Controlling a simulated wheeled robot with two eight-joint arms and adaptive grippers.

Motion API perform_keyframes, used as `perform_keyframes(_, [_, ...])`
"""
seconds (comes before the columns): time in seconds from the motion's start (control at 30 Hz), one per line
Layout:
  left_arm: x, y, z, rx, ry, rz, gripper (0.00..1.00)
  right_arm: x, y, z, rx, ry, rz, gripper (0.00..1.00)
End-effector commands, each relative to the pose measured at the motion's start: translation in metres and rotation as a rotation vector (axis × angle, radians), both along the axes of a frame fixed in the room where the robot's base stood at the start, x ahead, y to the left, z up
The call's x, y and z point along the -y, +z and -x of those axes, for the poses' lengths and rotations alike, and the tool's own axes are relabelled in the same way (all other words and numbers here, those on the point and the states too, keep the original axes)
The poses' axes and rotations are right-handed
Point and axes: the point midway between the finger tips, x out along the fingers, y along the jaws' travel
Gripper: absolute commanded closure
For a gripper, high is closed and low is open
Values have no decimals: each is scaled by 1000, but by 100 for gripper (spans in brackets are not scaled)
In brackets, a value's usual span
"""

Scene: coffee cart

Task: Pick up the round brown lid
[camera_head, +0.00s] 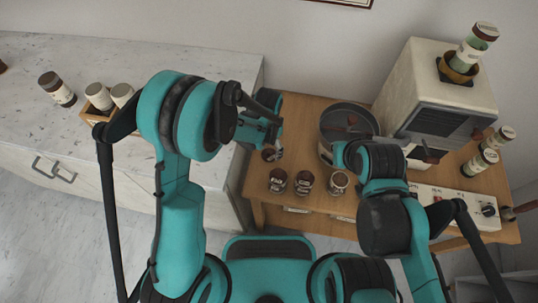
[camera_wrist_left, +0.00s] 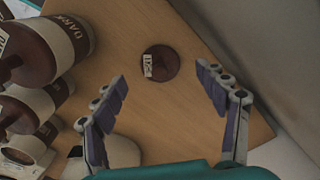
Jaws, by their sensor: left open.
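The round brown lid (camera_wrist_left: 158,67) lies flat on the wooden cart top, with a small white label on it. In the head view the lid (camera_head: 269,155) shows just below my left gripper (camera_head: 277,138), partly covered by it. In the left wrist view my left gripper (camera_wrist_left: 162,82) is open and empty. Its two fingers are wide apart, with the lid ahead of and between them, apart from both. My right gripper (camera_head: 340,152) is by the round dark pot; its fingers cannot be made out.
Several jars, such as a brown-lidded one (camera_head: 277,180), stand in a row near the cart's front edge. A marble counter (camera_head: 200,68) adjoins at left. Bare wood surrounds the lid.

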Motion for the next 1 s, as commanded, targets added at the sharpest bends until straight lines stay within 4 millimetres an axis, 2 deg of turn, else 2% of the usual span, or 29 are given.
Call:
perform_keyframes(0.03, [3, -12, -2, 0, -1, 0, 27, 0, -8, 0, 0, 0, 0, 100])
perform_keyframes(0.2, [4, -36, -3, 0, 0, 0, 27, 0, -19, 0, 0, 0, 0, 100])
perform_keyframes(0.43, [4, -36, -3, 1, 1, 1, 27, 0, -17, 0, 0, 0, 0, 100])
perform_keyframes(0.47, [4, -36, -3, 1, 1, 1, 32, 0, -17, 0, 0, 0, 0, 100])
perform_keyframes(0.6, [4, -36, -3, 1, 1, 1, 69, 0, -17, 0, 0, 0, 0, 100])
perform_keyframes(0.63, [4, -36, -3, 1, 1, 1, 76, 0, -17, 0, 0, 0, 0, 100])
perform_keyframes(0.9, [4, -35, -3, 1, 1, 1, 76, 0, -17, 0, 0, 0, 0, 100])
perform_keyframes(1.0, [4, -29, -3, 1, 1, 1, 76, 0, -14, 0, 0, 0, 0, 100])
